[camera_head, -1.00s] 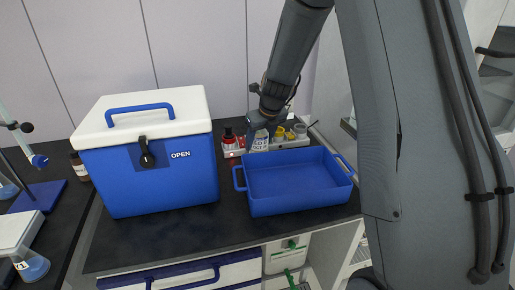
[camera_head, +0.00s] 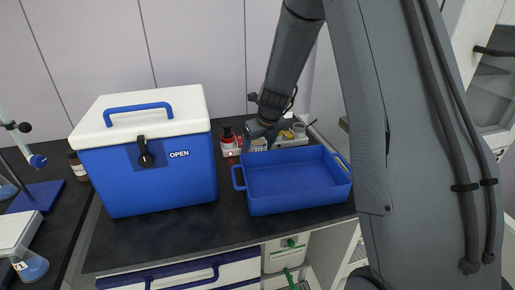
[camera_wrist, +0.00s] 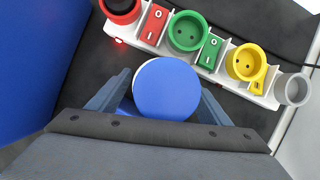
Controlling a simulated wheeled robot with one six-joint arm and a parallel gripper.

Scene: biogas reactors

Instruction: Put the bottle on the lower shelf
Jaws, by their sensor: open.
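The bottle shows in the wrist view as a round blue cap (camera_wrist: 167,88) seen from above. My gripper (camera_wrist: 158,98) is open, with one finger on each side of the bottle; I cannot tell whether they touch it. In the head view my gripper (camera_head: 258,132) is low over the bench behind the blue tray, and only a bit of the bottle's pale label (camera_head: 258,146) shows. The lower shelf is not clearly visible; below the bench top there is an open space with a white container (camera_head: 284,254).
A blue cooler box (camera_head: 150,155) with a white lid stands left of the tray. The empty blue tray (camera_head: 292,200) is in front of my gripper. A white strip with red, green and yellow holders (camera_wrist: 187,31) lies just behind the bottle. Dark bench is free at the front.

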